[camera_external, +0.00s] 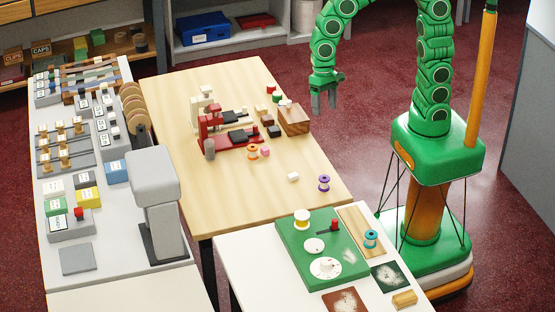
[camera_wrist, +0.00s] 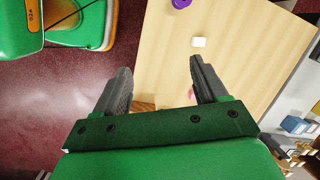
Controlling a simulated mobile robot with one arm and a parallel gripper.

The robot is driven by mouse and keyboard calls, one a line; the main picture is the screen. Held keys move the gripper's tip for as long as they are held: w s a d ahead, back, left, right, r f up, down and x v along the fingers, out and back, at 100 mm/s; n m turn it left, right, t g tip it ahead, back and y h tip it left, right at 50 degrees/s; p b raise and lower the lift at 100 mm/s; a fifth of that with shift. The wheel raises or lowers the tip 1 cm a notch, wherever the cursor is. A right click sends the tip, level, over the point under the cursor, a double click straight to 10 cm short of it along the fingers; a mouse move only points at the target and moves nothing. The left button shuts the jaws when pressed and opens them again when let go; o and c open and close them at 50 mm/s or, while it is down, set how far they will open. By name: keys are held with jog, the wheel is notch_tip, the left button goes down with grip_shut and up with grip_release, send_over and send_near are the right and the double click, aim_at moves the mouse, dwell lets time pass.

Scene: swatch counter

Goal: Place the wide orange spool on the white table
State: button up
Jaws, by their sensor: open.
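The wide orange spool (camera_external: 252,151) stands on the wooden table (camera_external: 215,210), just in front of a red device and beside a small pink block. My gripper (camera_external: 324,102) is open and empty, raised near the table's far right side, to the right of the spool and apart from it. Its spread fingers show in the wrist view (camera_wrist: 160,70), where I cannot make out the orange spool. A white table (camera_external: 250,275) at the front bears a green board (camera_external: 285,240). A long white-topped counter (camera_external: 100,275) stands at the left.
A purple spool (camera_external: 324,183) and a white block (camera_external: 293,177) lie on the wooden table's right part. A yellow spool (camera_external: 301,219) and a teal spool (camera_external: 371,238) stand on the front table. A wooden block (camera_external: 294,120) and red device (camera_external: 230,141) stand farther back.

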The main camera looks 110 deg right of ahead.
jog(key=w+d+f+m+t, duration=0.1)
jog(key=w+d+f+m, duration=0.25)
jog(key=w, duration=0.25)
jog(key=w+d+f+m, duration=0.2)
jog(key=w+f+m, duration=0.15)
jog(key=w, duration=0.25)
jog(key=m+t, duration=0.2)
jog(key=m, duration=0.5)
send_over(252, 147)
jog(key=s+d, duration=0.1)
jog(key=s, duration=0.1)
notch_tip(252, 147, down, 8)
jog(key=shift+d+x, duration=0.1)
jog(key=shift+x, duration=1.55)
jog(key=shift+d+x, duration=0.15)
jog(key=shift+x, duration=1.5)
jog(key=shift+f, duration=0.1)
jog(key=c, duration=1.2)
jog(key=shift+r, duration=0.6)
jog(key=r, duration=0.2)
jog(key=shift+s+r, duration=0.2)
jog(key=shift+r, duration=0.05)
jog(key=s+a+r, duration=0.2)
jog(key=s+r, duration=0.7)
jog(key=s, duration=0.4)
jog(key=shift+s+a+r, duration=0.15)
jog(key=shift+s, duration=0.1)
